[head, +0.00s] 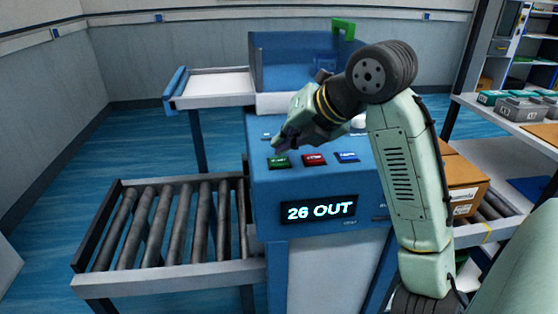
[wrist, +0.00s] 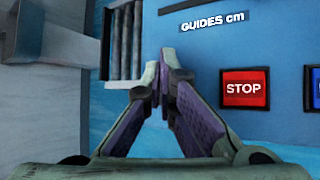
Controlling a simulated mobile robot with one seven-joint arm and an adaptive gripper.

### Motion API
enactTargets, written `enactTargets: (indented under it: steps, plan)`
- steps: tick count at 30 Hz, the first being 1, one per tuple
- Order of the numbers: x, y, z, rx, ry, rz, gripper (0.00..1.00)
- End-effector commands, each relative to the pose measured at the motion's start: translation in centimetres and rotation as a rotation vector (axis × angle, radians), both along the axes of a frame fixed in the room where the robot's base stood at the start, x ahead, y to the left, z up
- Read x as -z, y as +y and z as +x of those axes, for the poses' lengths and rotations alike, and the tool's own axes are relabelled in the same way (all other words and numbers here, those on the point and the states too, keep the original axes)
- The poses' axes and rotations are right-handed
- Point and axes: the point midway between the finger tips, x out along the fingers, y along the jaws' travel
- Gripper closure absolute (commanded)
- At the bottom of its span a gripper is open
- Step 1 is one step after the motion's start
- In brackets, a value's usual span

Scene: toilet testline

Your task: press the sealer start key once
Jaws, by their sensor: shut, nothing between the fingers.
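The sealer is a blue machine (head: 258,205) with a sloped panel in the head view. A green key (head: 279,162) sits at the panel's left, and its label is too small to read. A red STOP key (head: 314,159) is beside it and also shows in the wrist view (wrist: 244,88). A blue key (head: 347,157) is further right, only its edge showing in the wrist view. My gripper (head: 279,148) is shut and empty, its tips close to the green key. I cannot tell whether they touch. In the wrist view my gripper (wrist: 161,72) hides the green key.
A lit display (head: 319,209) on the sealer's front reads "26 OUT". A roller conveyor (head: 165,275) runs at the left. A cardboard box (head: 462,186) stands right of the sealer, behind my arm. Shelving (head: 520,130) with grey items is at the far right.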

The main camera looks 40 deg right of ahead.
Motion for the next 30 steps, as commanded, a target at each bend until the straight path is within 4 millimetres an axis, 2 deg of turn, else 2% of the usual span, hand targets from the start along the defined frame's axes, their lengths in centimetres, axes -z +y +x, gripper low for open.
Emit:
enactTargets:
  steps: [4, 30]
  plan:
    - [0.72, 0.02, 0.03, -0.001, -0.001, 0.001, 1.00]
    - [1.26, 0.03, 0.02, -0.001, -0.001, 0.000, 1.00]
